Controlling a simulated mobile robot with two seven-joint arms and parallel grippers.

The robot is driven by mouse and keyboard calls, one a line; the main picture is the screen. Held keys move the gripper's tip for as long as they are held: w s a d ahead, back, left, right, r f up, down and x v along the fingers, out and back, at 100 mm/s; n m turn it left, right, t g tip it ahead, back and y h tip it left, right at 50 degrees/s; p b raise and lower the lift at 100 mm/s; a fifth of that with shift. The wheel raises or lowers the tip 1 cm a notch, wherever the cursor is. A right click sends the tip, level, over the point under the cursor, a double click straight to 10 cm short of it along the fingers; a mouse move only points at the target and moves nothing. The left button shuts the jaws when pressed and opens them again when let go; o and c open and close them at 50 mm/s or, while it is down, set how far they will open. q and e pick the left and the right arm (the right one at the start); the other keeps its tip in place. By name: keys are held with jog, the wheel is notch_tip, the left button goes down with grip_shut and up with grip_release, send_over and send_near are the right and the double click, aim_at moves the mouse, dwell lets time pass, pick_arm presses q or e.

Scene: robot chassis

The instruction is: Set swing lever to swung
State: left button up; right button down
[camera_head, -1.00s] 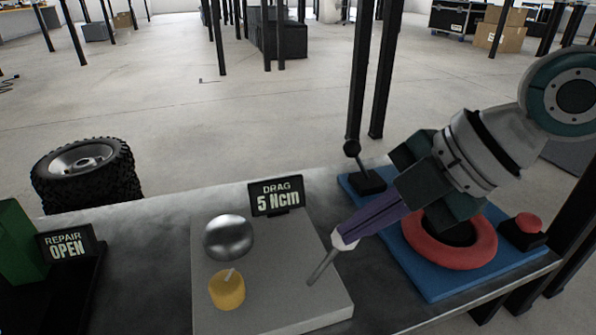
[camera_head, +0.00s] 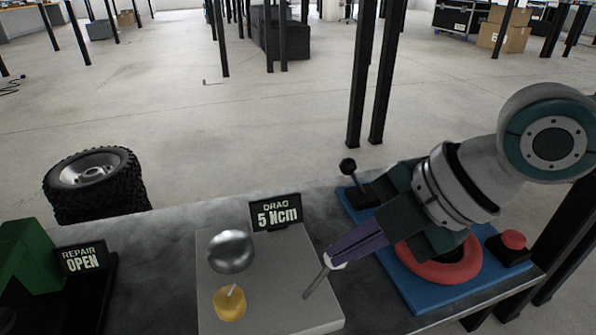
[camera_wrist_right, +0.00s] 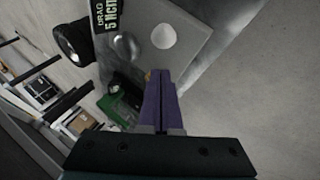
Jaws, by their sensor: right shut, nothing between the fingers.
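A thin grey rod lever (camera_head: 315,281) with a white end leans up and to the right over the pale grey panel (camera_head: 270,319). A black lever (camera_head: 360,184) with a ball knob stands on the blue plate (camera_head: 431,295). No label tells which one is the swing lever. My right gripper (camera_head: 333,258), with purple fingers, is shut and empty. Its tips are at the white end of the rod in the head view; I cannot tell whether they touch. In the wrist view the fingers (camera_wrist_right: 160,76) lie together below a pale round shape. My left gripper is not in view.
A silver ball (camera_head: 231,251) and a yellow knob (camera_head: 230,303) sit on the grey panel, left of the rod. A "DRAG 5 Ncm" sign (camera_head: 275,213) stands behind. The red ring (camera_head: 440,272) and red button (camera_head: 513,240) are at the right.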

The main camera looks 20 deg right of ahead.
jog(key=s+f+p+v, duration=0.1)
jog(key=p+v, duration=0.5)
jog(key=v, duration=0.5)
jog(key=s+a+m, duration=0.6)
jog(key=a+m, duration=0.1)
jog(key=m, duration=0.1)
jog(key=s+d+r+m+h+p, duration=0.25)
jog(key=s+d+m+h, duration=0.25)
jog(key=s+d+m, duration=0.5)
pick_arm(q)
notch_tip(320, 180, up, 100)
jog(key=p, duration=9)
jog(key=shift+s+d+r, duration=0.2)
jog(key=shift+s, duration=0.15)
pick_arm(e)
notch_tip(320, 180, up, 89)
jog(key=w+a+m, duration=0.2)
jog(key=shift+w+r+g, duration=0.2)
jog(key=shift+r+g, duration=0.05)
jog(key=shift+g, duration=0.15)
